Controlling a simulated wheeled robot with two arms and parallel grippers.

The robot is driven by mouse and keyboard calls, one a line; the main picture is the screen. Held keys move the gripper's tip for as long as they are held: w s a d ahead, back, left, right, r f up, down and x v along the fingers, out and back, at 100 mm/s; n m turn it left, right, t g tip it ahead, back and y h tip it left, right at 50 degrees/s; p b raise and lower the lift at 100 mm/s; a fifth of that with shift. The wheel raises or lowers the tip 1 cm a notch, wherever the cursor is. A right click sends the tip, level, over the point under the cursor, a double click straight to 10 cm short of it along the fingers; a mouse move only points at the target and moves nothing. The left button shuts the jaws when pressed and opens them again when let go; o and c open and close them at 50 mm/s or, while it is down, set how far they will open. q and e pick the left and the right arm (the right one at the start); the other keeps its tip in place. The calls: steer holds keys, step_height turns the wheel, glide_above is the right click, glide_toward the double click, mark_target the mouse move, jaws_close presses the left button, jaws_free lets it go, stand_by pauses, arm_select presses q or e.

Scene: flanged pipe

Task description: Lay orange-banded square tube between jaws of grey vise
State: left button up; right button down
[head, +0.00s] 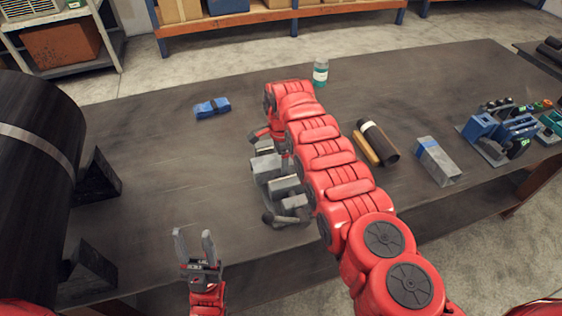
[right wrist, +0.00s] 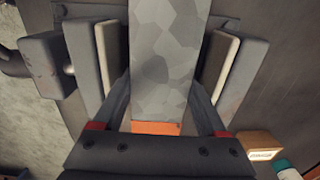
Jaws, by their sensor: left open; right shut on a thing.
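The orange-banded square tube (right wrist: 160,55) is grey and mottled, and its orange band (right wrist: 156,128) shows by the palm in the right wrist view. My right gripper (right wrist: 162,88) is shut on it, one finger on each side. The tube lines up between the two pale-faced jaws of the grey vise (right wrist: 88,65), with a gap visible on both sides. I cannot tell how high it is above the vise bed. In the head view the vise (head: 267,168) is partly hidden by my right arm, and the tube is mostly hidden. My left gripper (head: 194,238) is open and empty, left of the vise.
A blue-banded square tube (head: 438,162), a dark cylinder (head: 380,142) and blue tooling (head: 498,128) lie to the right on the table. A bottle (head: 320,73) and a blue item (head: 212,107) are farther back. A large black pipe (head: 38,115) stands left. The table's left middle is clear.

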steer(key=shift+f, duration=0.55)
jaws_free()
